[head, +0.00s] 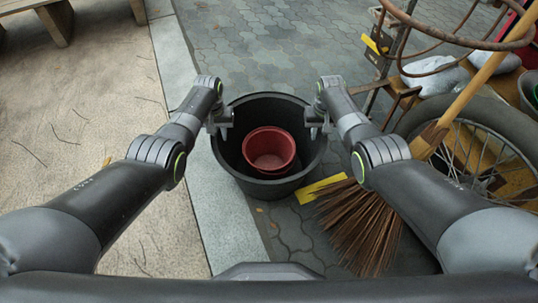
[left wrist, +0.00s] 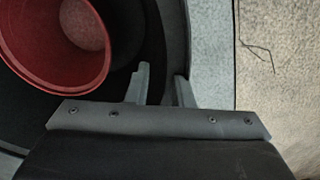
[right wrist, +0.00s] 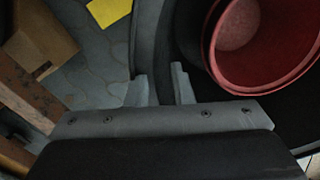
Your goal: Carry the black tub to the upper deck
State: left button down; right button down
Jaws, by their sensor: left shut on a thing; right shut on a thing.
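The black tub (head: 312,168) is centred in the head view, upright, with a red bucket (head: 270,150) inside it. My left gripper (head: 222,124) is shut on the tub's left rim. In the left wrist view its fingers (left wrist: 160,88) straddle the tub's rim (left wrist: 174,35). My right gripper (head: 316,126) is shut on the right rim. In the right wrist view its fingers (right wrist: 160,84) straddle the rim (right wrist: 150,40). Whether the tub touches the ground is hard to tell. I cannot identify an upper deck for certain.
A broom (head: 362,212) with a wooden handle leans at the right, close to my right arm. Behind it is a spoked wheel (head: 490,150) and a rusty metal frame (head: 400,95) with pale sacks (head: 435,80). A stone kerb (head: 205,190) runs along the left. Paving (head: 270,50) beyond the tub is clear.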

pick_arm(q)
jog(key=shift+r, duration=0.1)
pick_arm(e)
jog(key=shift+r, duration=0.1)
